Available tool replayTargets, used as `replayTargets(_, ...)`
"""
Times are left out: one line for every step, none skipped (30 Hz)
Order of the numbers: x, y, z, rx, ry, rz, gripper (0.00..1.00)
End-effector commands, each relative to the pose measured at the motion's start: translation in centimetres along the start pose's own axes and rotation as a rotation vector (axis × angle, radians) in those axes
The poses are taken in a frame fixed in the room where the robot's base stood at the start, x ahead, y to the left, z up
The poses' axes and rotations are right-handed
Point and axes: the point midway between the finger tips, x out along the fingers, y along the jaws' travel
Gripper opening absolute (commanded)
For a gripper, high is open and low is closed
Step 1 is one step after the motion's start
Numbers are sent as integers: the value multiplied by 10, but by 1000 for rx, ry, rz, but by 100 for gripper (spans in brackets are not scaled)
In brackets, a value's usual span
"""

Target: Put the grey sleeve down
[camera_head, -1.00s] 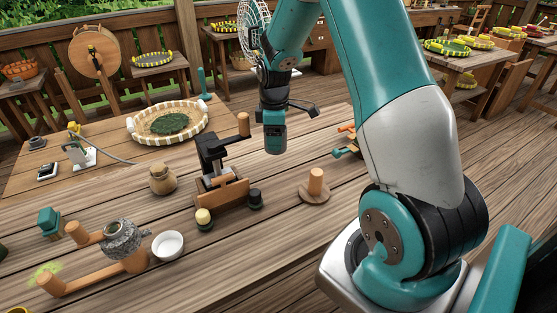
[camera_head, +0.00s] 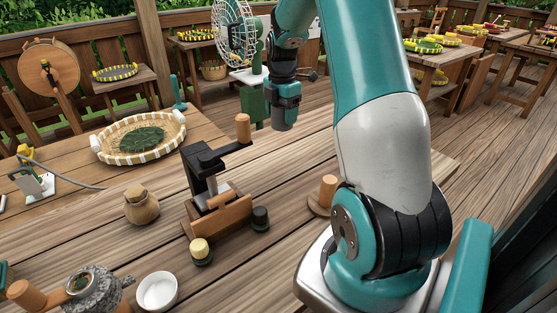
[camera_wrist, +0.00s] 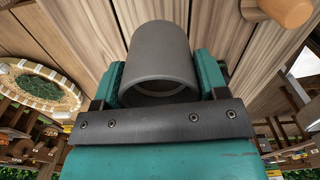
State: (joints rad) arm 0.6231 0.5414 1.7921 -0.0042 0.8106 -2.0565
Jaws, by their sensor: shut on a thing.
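The grey sleeve (camera_wrist: 158,52) is a smooth, hollow cylinder with an open end facing the wrist camera. My gripper (camera_wrist: 158,80) is shut on it, with one teal finger on each side. In the head view my gripper (camera_head: 285,90) points down beyond the hand press, and the sleeve (camera_head: 284,119) hangs below the fingers, roughly upright. Wooden planks show behind the sleeve in the wrist view. I cannot tell how large the gap between its lower end and the table is.
A black press with a wooden handle (camera_head: 243,128) stands left of the gripper. A round wooden peg (camera_head: 328,189) is partly hidden by my arm. A woven basket (camera_head: 105,149), a jar (camera_head: 141,207) and a white bowl (camera_head: 157,293) stand further left.

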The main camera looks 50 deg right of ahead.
Motion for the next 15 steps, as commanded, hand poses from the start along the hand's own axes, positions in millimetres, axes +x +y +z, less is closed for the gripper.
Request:
replayTargets(15, 0, -2, -3, 3, -6, 24)
replayTargets(24, 0, -2, -3, 3, -6, 24)
replayTargets(35, 0, -3, -3, 4, -7, 24)
replayTargets(44, 0, -3, -3, 3, -6, 24)
replayTargets(52, 0, -3, -3, 3, -5, 24)
replayTargets(63, 0, -3, -3, 3, -5, 24)
replayTargets(71, 0, -3, -3, 3, -5, 24)
replayTargets(78, 0, -2, -2, 2, -5, 24)
replayTargets(87, 0, -2, -2, 2, -4, 24)
replayTargets(92, 0, -2, -2, 2, -3, 24)
replayTargets(98, 0, -2, -1, 1, -2, 24)
replayTargets(103, 0, -1, -1, 1, -2, 24)
replayTargets(106, 1, -1, 0, 0, -1, 24)
replayTargets(109, 1, -1, 0, 0, 0, 24)
replayTargets(112, 1, 0, 0, 0, 1, 24)
